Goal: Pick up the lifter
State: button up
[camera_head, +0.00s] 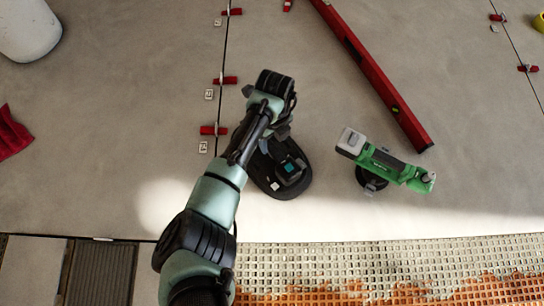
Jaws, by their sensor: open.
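A black tool with an oval pad and a teal-marked body (283,168) lies on the grey tiles; it looks like the lifter. My arm covers its upper left part. My gripper (274,130) is open, at the upper edge of this tool in the picture, with the wrist above it. The fingers are mostly hidden by the wrist and dark links, so I cannot tell whether they touch the tool. Nothing is seen held.
A green tool with a grey block and round black disc (395,167) lies to the right. A long red level (375,75) runs diagonally above it. Red clips (214,130) line the tile joint at left. A white bucket (28,28) stands upper left.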

aim_at(272, 147)
jog(key=shift+a+f+b, duration=0.15)
jog(key=shift+f+b, duration=0.6)
jog(key=shift+f, duration=0.2)
jog(key=shift+a+f+b, duration=0.1)
jog(key=shift+f+b, duration=0.6)
jog(key=shift+f, duration=0.2)
jog(key=shift+f, duration=0.25)
grip_shut()
